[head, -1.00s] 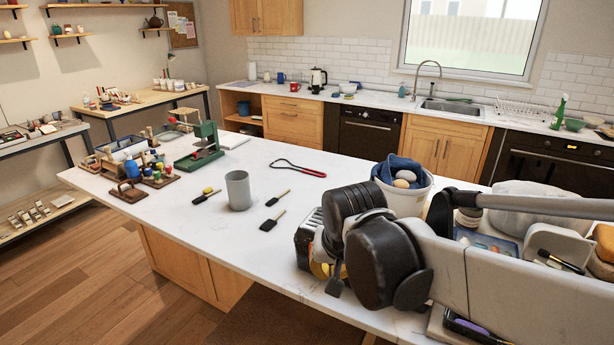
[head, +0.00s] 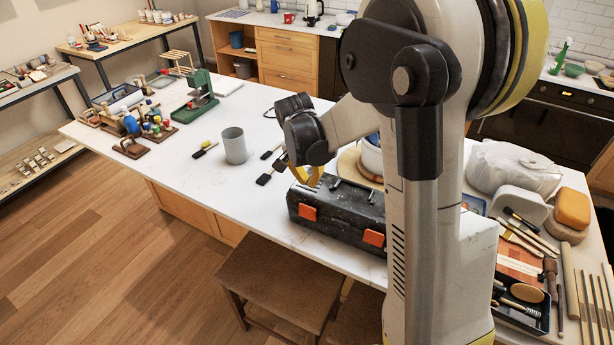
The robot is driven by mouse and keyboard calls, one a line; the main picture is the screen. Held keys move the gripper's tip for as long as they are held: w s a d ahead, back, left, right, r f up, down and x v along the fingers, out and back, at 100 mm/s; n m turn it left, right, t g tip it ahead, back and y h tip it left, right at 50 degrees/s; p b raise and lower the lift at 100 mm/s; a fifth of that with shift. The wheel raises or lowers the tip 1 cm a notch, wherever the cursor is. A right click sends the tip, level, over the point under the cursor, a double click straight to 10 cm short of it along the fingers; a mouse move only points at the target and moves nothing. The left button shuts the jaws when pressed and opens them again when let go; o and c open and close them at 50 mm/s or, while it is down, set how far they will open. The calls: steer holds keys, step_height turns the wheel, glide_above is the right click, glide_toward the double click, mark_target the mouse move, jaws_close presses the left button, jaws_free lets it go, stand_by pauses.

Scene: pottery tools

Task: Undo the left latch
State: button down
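A dark toolbox (head: 338,222) lies near the front edge of the white counter, with two orange latches on its front face. The left latch (head: 307,212) is in plain view below my gripper, and it looks flat against the front. The right latch (head: 373,238) sits further right on the same face. My gripper (head: 308,180), with yellow parts at its end, points down over the left end of the toolbox, above and apart from the left latch. Its fingertips are small and partly hidden, so their opening is unclear. My arm hides part of the counter behind the toolbox.
A grey cup (head: 234,146) and several dark-tipped brushes stand or lie left of the toolbox. A green press (head: 201,92) is further back. Tools and a tray (head: 522,310) crowd the right. A brown stool (head: 277,280) is below the counter's front edge.

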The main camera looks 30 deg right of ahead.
mark_target(306, 209)
steer(key=shift+s+a+f+b+x, duration=0.2)
steer(key=shift+b+x, duration=0.55)
steer(key=shift+x, duration=0.5)
steer(key=shift+s+a+r+b+x, duration=0.15)
steer(key=shift+a+b+x, duration=0.15)
steer(key=shift+b+x, duration=0.75)
steer(key=shift+s+a+f+b+x, duration=0.2)
steer(key=shift+b+x, duration=0.3)
steer(key=shift+x, duration=1)
steer(key=shift+s+a, duration=0.5)
steer(key=shift+a, duration=0.3)
steer(key=shift+s+a+f+b, duration=0.55)
steer(key=shift+a+f+b, duration=0.1)
steer(key=shift+a, duration=0.2)
steer(key=shift+s+a+f+b, duration=0.5)
steer(key=shift+s+a+f, duration=0.15)
steer(key=shift+a, duration=0.15)
steer(key=shift+r, duration=0.1)
steer(key=p+v, duration=0.5)
steer(key=v, duration=0.3)
steer(key=shift+p, duration=0.3)
steer(key=shift+a, duration=0.1)
